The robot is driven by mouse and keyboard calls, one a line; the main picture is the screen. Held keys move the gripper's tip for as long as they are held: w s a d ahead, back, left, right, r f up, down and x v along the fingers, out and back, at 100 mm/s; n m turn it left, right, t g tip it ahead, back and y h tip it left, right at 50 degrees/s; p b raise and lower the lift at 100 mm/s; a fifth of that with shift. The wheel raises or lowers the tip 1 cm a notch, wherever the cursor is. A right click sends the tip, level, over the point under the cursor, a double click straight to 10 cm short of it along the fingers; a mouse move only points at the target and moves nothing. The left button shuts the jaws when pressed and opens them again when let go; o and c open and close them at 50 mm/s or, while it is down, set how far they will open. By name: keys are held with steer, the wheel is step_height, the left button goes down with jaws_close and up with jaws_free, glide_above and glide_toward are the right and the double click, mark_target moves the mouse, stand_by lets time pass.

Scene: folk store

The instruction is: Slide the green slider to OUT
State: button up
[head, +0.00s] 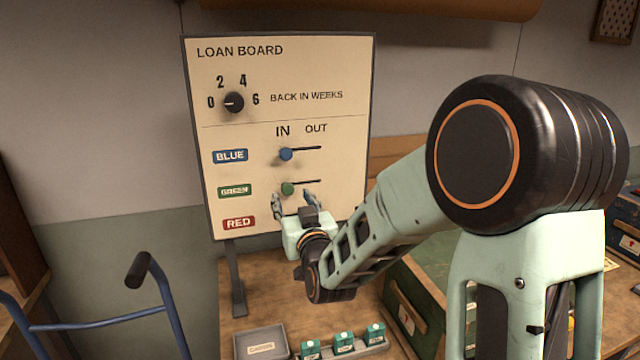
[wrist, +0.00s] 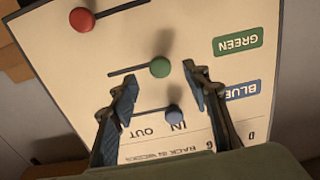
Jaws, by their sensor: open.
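The loan board (head: 330,80) stands upright on the counter. Its green slider (head: 287,189) is a round knob at the left, IN end of its slot, beside the GREEN label (head: 235,190). In the wrist view, turned upside down, the green slider (wrist: 160,67) shows between my fingertips, with its slot running left. My gripper (head: 292,197) is open and empty in front of the board, just below the green slider; it also shows in the wrist view (wrist: 161,76). I cannot tell whether the fingers touch the board.
The blue slider (head: 286,154) is at IN. The red slider (wrist: 82,20) is at the OUT end; my gripper hides it in the head view. A dial (head: 233,102) sits above. A grey tray (head: 262,343) and small green boxes (head: 344,342) stand on the counter below.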

mark_target(288, 191)
steer(key=w, duration=0.2)
steer(key=w+a+p, duration=0.1)
steer(key=w, duration=0.1)
steer(key=shift+w+r, duration=0.1)
steer(key=shift+w, duration=0.2)
steer(key=shift+b, duration=0.45)
steer(key=c, duration=0.8)
